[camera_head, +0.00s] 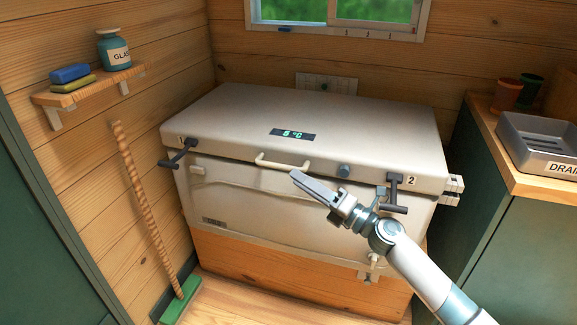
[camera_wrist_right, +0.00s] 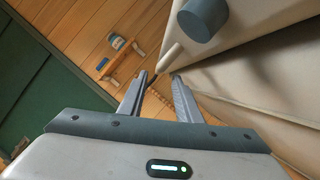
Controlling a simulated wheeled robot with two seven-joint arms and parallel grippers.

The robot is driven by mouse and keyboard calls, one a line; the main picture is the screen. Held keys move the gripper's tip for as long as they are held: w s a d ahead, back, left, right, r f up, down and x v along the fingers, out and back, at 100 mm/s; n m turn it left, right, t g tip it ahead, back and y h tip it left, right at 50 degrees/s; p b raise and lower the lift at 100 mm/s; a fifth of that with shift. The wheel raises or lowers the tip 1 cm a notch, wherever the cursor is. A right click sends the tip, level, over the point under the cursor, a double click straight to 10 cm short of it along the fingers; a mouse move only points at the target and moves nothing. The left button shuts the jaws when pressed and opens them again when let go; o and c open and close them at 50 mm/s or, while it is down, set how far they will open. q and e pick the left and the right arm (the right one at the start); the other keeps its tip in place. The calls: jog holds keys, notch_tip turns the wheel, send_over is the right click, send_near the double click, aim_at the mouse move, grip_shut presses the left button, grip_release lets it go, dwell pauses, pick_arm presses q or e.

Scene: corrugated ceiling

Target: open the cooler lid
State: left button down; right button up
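The cooler is a cream chest with its lid (camera_head: 350,125) down. The lid's front edge carries a pale bar handle (camera_head: 283,163), a round grey knob (camera_head: 344,171), dark latch 1 (camera_head: 178,153) at left and dark latch 2 (camera_head: 396,190) at right. I cannot tell whether the latches are fastened. My right gripper (camera_head: 297,176) is just in front of and below the handle's right end. In the right wrist view its fingers (camera_wrist_right: 161,78) are apart with nothing held; the handle (camera_wrist_right: 170,57) and knob (camera_wrist_right: 203,18) lie just beyond the tips. My left gripper is out of view.
A wooden counter (camera_head: 540,186) with a drain tray (camera_head: 525,150) and cups stands at right. A wall shelf (camera_head: 90,86) holds a jar and sponges at left. A broom (camera_head: 148,210) leans by the left wall. A window (camera_head: 335,15) is above the cooler.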

aim_at(280, 167)
jog(key=shift+a, duration=0.2)
jog(key=shift+w+r, duration=0.1)
jog(key=shift+x, duration=3.65)
grip_shut()
